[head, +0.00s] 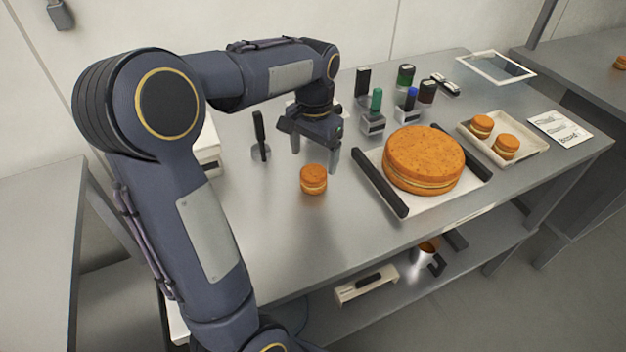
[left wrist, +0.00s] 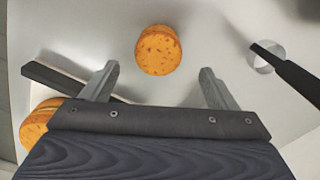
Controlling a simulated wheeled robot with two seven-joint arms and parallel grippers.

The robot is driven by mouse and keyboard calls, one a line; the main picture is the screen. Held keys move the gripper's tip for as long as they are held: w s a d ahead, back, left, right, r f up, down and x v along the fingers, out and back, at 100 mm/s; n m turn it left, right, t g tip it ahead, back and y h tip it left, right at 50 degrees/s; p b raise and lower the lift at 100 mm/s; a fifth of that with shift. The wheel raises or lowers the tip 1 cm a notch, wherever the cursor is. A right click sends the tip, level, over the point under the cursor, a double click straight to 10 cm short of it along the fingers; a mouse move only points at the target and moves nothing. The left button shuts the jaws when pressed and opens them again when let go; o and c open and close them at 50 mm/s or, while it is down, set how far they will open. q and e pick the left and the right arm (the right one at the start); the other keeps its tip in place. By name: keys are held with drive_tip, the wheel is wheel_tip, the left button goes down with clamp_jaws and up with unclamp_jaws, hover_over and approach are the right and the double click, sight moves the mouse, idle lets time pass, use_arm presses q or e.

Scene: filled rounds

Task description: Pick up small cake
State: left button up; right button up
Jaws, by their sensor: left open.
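A small round orange-brown cake with a pale filling line, the small cake (head: 313,180), stands alone on the steel table, left of the large cake. It also shows in the left wrist view (left wrist: 158,50), beyond the fingertips and between their lines. My left gripper (head: 314,158) is open and empty above the table, just behind the small cake and apart from it. Its two fingers also show in the left wrist view (left wrist: 156,84). Two more small cakes (head: 481,126) (head: 506,147) sit in a pale tray (head: 533,150) at the right. My right gripper is not in view.
A large cake (head: 423,160) sits on a white tray with black handles (head: 380,184), right of the small cake. A black-handled tool (head: 260,135) stands left of my gripper. Several bottles (head: 373,115) stand behind. The table (head: 270,235) in front of the small cake is clear.

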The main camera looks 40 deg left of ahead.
sight(312, 172)
use_arm(q)
drive_tip(key=f, duration=0.6)
drive_tip(key=shift+s+d+f, duration=0.1)
drive_tip(key=shift+s+f, duration=0.1)
drive_tip(key=shift+s, duration=0.15)
drive_tip(key=shift+c, duration=0.3)
drive_tip(key=c, duration=0.7)
